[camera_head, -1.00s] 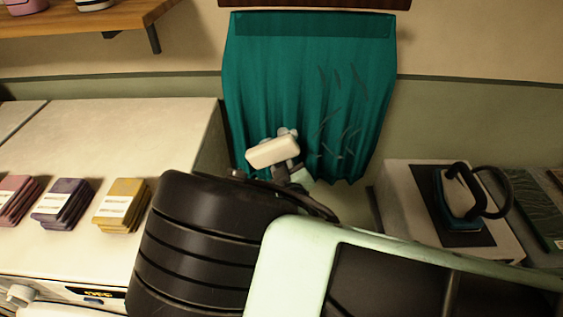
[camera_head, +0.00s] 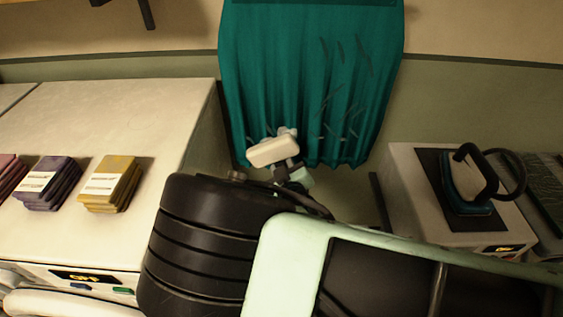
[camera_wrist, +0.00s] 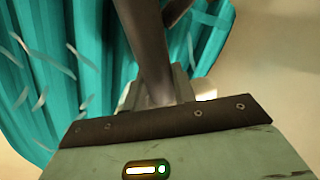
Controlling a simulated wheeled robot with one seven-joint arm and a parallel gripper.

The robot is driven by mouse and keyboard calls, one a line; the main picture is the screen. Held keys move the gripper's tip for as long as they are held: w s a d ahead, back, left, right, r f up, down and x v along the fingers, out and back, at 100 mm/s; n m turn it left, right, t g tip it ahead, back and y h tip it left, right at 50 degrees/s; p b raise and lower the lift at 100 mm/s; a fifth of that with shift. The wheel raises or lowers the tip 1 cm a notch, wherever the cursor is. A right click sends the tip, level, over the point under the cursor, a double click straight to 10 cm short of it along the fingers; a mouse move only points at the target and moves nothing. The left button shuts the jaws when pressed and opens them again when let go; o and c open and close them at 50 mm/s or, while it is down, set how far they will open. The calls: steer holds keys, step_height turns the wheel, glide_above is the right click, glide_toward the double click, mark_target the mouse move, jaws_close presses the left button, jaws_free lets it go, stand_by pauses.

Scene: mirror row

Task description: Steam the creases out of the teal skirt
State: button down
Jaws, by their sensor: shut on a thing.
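The teal skirt (camera_head: 305,75) hangs against the wall, its top cut off by the head view. Dark crease marks show on its right half; the left half looks smoother. The white steamer head (camera_head: 273,151) is in front of the skirt's lower left part; I cannot tell whether it touches. My gripper (camera_head: 288,172) is shut on the steamer just below that head, partly hidden by my arm. In the wrist view, a dark shaft (camera_wrist: 150,65) rises from the jaws, and the skirt (camera_wrist: 55,60) fills the left with pale crease lines.
A pale counter (camera_head: 110,115) on the left holds stacks of folded cloth, including a yellow stack (camera_head: 110,184) and a purple stack (camera_head: 47,184). An iron (camera_head: 470,180) stands on a dark mat on a white cabinet at right. A shelf bracket (camera_head: 147,12) is upper left.

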steer(key=s+f+b, duration=0.5)
steer(key=f, duration=0.1)
steer(key=shift+f, duration=0.15)
stand_by(1.2)
steer(key=shift+a, duration=0.1)
